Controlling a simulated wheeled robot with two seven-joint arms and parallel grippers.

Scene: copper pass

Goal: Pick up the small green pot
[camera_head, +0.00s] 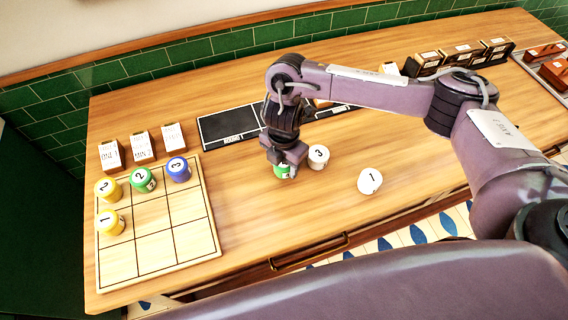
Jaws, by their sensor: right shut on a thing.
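The small green pot (282,172) stands on the wooden counter, left of the white pot numbered 3. My right gripper (285,160) points down over it and is shut on it, hiding its upper part. The pot's lower part shows and appears to be at counter level; I cannot tell whether it touches the wood. Another green pot (143,179), numbered 2, sits in the top row of the grid board (158,247). My left gripper is not in the view.
White pots numbered 3 (318,156) and 1 (369,181) stand right of my right gripper. Yellow pots (108,189) and a blue pot (178,169) sit on the grid board. A black board (226,128) lies behind. The counter between grid and gripper is clear.

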